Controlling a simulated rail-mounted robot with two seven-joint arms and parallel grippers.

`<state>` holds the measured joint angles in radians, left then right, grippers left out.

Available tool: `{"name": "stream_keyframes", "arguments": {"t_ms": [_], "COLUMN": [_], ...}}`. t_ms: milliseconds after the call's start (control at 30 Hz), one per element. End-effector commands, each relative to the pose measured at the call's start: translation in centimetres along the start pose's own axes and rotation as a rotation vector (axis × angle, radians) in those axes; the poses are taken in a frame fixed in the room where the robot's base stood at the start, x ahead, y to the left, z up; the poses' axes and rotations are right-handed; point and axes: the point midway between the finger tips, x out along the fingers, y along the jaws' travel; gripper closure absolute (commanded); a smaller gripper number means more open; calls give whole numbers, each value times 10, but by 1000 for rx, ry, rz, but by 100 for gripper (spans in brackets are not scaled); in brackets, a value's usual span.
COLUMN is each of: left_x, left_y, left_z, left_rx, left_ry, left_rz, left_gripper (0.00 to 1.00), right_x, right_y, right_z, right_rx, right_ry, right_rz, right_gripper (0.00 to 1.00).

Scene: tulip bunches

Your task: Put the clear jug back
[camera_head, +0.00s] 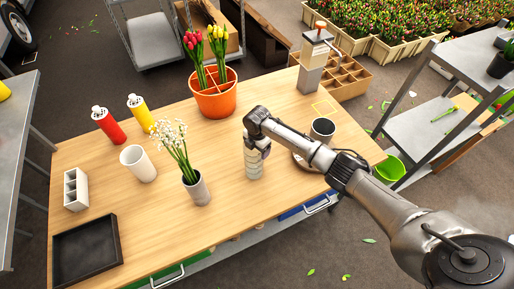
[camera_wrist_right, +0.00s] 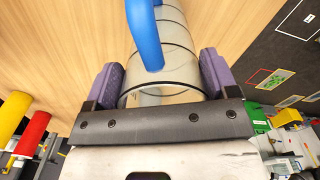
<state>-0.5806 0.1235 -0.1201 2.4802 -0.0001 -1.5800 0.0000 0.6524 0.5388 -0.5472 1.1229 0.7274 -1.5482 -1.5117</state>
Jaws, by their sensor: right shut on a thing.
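The clear jug (camera_head: 254,168) is in my right gripper (camera_head: 257,145) near the middle of the wooden table, looking roughly upright. In the right wrist view the jug (camera_wrist_right: 172,97) has dark rings and a blue handle (camera_wrist_right: 146,35). The purple finger pads of the right gripper (camera_wrist_right: 162,80) sit on both sides of it, shut on it. I cannot tell whether the jug's base touches the table. My left gripper is not in view.
A grey vase of white flowers (camera_head: 197,189) stands left of the jug. A dark-topped pot (camera_head: 322,130) and a brown dish (camera_head: 301,161) are to the right, near a yellow outline (camera_head: 323,108). An orange pot (camera_head: 215,101) stands behind. The front-centre tabletop is clear.

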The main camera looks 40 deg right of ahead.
Motion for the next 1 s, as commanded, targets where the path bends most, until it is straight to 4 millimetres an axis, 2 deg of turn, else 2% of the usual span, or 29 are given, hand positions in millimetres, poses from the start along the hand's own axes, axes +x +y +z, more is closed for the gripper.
{"name": "stream_keyframes", "arguments": {"t_ms": [433,467,667,867,1000], "left_x": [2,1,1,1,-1], "left_y": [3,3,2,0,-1], "left_z": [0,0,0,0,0], "left_rx": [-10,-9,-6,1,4], "left_ry": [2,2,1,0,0], "left_rz": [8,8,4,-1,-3], "left_gripper": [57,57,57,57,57], "right_x": [6,5,5,4,-5], "right_y": [0,0,0,0,1], "right_z": [0,0,0,0,0], "right_rx": [0,0,0,0,0], "right_ry": [0,0,0,0,0], "right_rz": [2,2,1,2,4], "right_gripper": [76,18,0,0,0]}}
